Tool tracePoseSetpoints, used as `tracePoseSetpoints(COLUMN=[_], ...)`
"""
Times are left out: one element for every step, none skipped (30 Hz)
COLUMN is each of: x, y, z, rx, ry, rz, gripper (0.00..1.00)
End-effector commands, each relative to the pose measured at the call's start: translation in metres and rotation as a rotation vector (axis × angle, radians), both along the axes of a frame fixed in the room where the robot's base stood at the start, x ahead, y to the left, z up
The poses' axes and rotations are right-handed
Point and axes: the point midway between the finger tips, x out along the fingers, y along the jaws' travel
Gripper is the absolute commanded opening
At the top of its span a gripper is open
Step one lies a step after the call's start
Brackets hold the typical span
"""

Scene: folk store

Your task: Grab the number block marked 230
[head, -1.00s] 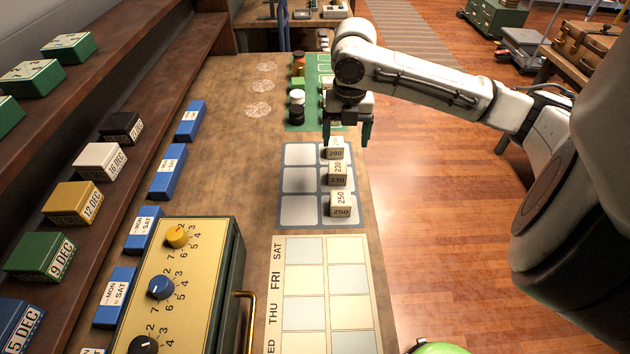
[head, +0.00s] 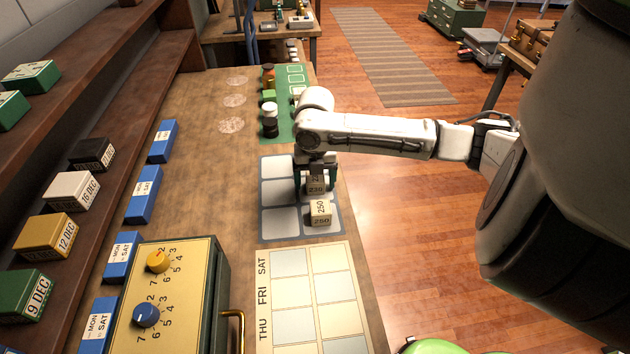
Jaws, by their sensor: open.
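The number block marked 230 (head: 316,188) sits on the grey-blue mat (head: 265,228), partly hidden under my gripper. My gripper (head: 315,180) is low over it, pointing down, with its dark fingers open. One finger shows at the block's left side; a dark finger also shows at its right. I cannot tell whether they touch it. The block marked 250 (head: 321,214) stands just in front, apart from my gripper. The block marked 200 is hidden behind my gripper and arm.
A yellow-topped box with knobs (head: 165,295) and a brass handle stands at the front left. A day calendar sheet (head: 305,300) lies in front of the mat. Several blue boxes (head: 143,193) line the left. Bottles (head: 269,115) stand on a green mat behind.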

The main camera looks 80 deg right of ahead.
Motion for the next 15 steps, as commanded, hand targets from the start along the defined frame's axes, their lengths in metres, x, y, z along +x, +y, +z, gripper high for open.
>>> tracePoseSetpoints(x=[0.0000,0.0001,0.0002,0.0002,0.0002,0.0003,0.0003,0.0002,0.0002,0.0002,0.0002,0.0001,0.0002,0.0002,0.0002], y=[-0.0003,-0.0004,-0.0005,-0.0005,-0.0005,-0.0004,-0.0004,-0.0003,-0.0003,-0.0003,-0.0003,-0.0004,-0.0002,-0.0002,-0.0002], z=[-0.0021,-0.0028,-0.0033,-0.0034,-0.0034,-0.0033,-0.0033,-0.0033,-0.0032,-0.0032,-0.0032,-0.0031,-0.0031,-0.0031,-0.0030], rx=[-0.001,-0.001,-0.002,-0.002,-0.002,-0.002,-0.002,-0.002,-0.001,-0.001,-0.001,-0.001,-0.001,-0.001,-0.001], ry=[0.000,0.000,-0.002,-0.002,-0.002,-0.002,-0.002,-0.002,-0.001,-0.001,-0.001,-0.001,-0.001,-0.001,-0.001], rz=[-0.001,-0.001,-0.001,-0.001,-0.001,-0.001,-0.001,0.000,0.000,0.000,0.000,0.000,0.000,0.000,0.000], gripper=[0.80,0.80,0.80,0.80,0.80,0.80,0.80,0.80,0.76,0.73,0.70,0.66,0.64,0.61,0.57])
